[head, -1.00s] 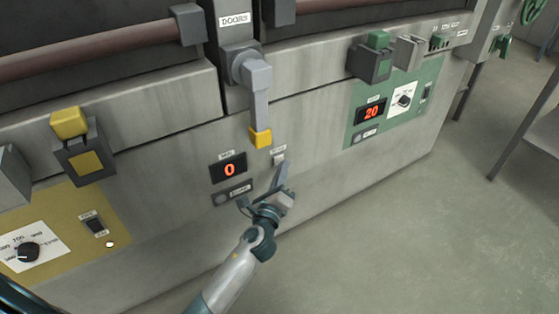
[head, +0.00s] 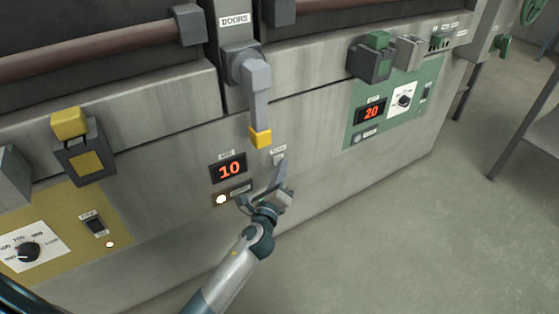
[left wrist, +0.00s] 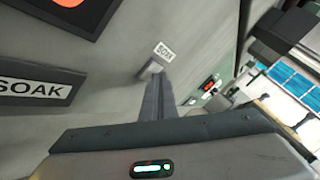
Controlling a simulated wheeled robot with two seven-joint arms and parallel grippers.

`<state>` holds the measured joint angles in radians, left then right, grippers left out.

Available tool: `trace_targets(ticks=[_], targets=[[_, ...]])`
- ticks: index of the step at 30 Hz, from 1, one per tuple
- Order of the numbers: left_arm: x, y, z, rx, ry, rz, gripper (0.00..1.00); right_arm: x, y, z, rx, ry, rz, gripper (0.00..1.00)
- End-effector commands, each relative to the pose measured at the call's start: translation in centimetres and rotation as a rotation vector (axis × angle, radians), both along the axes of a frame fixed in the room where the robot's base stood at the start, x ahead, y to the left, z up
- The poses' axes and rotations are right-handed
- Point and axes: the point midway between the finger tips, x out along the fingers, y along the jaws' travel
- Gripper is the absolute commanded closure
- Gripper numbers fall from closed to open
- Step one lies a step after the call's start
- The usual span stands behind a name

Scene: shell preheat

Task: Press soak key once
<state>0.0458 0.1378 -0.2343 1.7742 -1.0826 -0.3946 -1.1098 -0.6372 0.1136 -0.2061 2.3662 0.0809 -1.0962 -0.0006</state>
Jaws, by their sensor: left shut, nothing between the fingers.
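The soak key (left wrist: 150,69) is a small light-grey key on the grey panel, under a SOAK label (left wrist: 164,51). In the head view the label (head: 279,151) shows right of the display, and the key is largely hidden behind my fingers. My left gripper (head: 281,168) is shut and empty, its fingertips at the key. In the left wrist view the gripper's fingertips (left wrist: 160,84) overlap the key's lower edge; I cannot tell whether they still touch. The display (head: 229,169) reads 10 in red. The soak lamp (head: 221,199) below it is lit white. My right gripper is not in view.
A grey lever with a yellow end (head: 260,138) hangs just above the key, under the DOORS sign (head: 235,20). A yellow panel (head: 75,215) with a dial is at left. A green panel (head: 395,105) with a display reading 20 is at right. Open floor lies at lower right.

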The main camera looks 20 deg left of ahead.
Motion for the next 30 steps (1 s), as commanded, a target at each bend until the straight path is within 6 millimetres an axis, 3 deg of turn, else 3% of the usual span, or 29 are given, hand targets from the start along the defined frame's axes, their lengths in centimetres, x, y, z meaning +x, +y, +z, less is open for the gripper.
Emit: trace_targets(ticks=[13,30], targets=[[0.0,0.0,0.0,0.000,-0.001,0.002,1.00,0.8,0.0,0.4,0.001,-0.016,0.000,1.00],[-1.0,-1.2,0.0,0.000,0.000,0.001,1.00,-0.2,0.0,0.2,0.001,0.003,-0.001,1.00]])
